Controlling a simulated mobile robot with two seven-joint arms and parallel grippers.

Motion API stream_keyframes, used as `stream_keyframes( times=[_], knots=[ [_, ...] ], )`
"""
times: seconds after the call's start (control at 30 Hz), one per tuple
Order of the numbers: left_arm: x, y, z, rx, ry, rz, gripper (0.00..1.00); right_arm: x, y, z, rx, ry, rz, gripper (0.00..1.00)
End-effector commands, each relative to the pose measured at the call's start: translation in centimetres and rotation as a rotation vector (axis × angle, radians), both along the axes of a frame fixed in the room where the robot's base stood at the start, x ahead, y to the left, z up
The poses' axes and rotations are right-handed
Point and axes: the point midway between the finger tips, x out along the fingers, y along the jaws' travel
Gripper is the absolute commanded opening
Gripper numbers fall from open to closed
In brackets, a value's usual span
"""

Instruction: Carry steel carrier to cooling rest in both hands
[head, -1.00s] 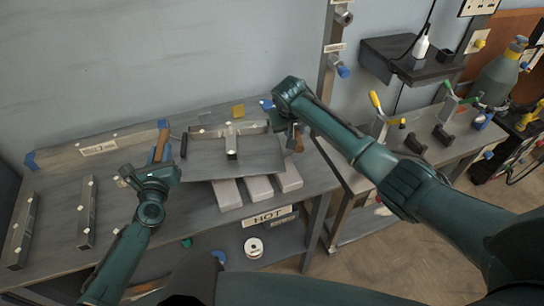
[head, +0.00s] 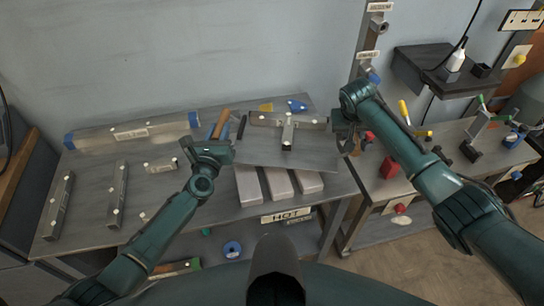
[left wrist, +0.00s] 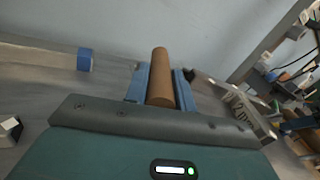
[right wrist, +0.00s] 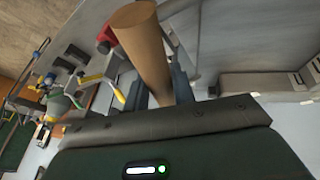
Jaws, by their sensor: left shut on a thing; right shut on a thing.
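The steel carrier is a flat grey plate (head: 270,157) bearing a T-shaped steel piece (head: 288,128). My left gripper (head: 218,146) is shut on its left wooden handle, which shows in the left wrist view (left wrist: 160,78). My right gripper (head: 346,126) is shut on the right handle, seen in the right wrist view (right wrist: 142,45). The carrier is above the back part of three pale blocks (head: 279,185), apparently the cooling rest, behind a HOT sign (head: 287,215). The plate hides their far ends. I cannot tell whether it touches them.
A long steel bar with blue ends (head: 130,133) lies along the bench back. Shorter bars (head: 117,195) lie at the left. A second bench (head: 425,165) at the right holds clamps and a red block (head: 389,167). A dark wall shelf (head: 440,70) is above it.

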Motion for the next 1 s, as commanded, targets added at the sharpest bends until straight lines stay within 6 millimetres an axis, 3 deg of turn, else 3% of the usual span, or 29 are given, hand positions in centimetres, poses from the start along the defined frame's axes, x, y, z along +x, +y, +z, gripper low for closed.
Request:
stream_keyframes(
  times=[0.27, 1.0],
  knots=[
    [0.1, 0.0, -0.1, 0.001, -0.009, 0.001, 0.0, 0.2, 0.0, -0.2, 0.001, -0.008, 0.001, 0.0],
    [0.1, 0.0, -3.8, 0.001, -0.009, 0.001, 0.0, 0.2, 0.0, -3.9, 0.001, -0.008, 0.001, 0.0]
  ],
)
